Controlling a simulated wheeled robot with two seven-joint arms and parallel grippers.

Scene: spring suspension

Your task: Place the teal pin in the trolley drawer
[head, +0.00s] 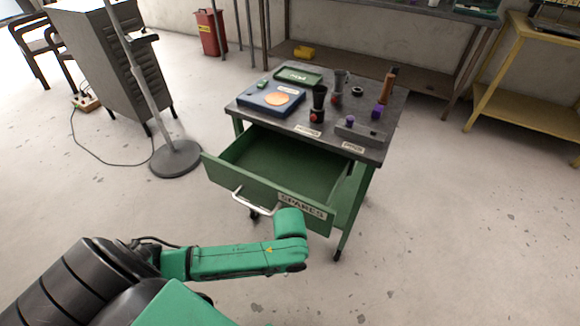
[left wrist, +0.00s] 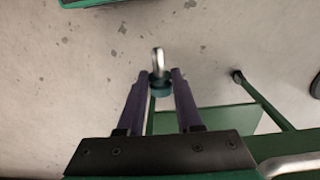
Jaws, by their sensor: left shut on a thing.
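The teal pin (left wrist: 160,88), with a teal collar and a pale metal end, is between the fingertips of my left gripper (left wrist: 159,84) in the left wrist view. The gripper is shut on it. Bare floor shows behind the pin. In the head view my left arm reaches the front of the drawer, but the gripper and pin are hidden there. The green trolley drawer (head: 283,168) is pulled open and its visible inside is empty. Its front has a pale handle (head: 254,203) and a "SPARES" label (head: 302,207). My right gripper is not in view.
The trolley top (head: 260,121) holds a blue box (head: 271,99) with an orange disc, a green tray (head: 298,76), dark cylinders and a block with purple-topped pieces. A stand base (head: 176,158) is on the floor at left. Floor right of the trolley is clear.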

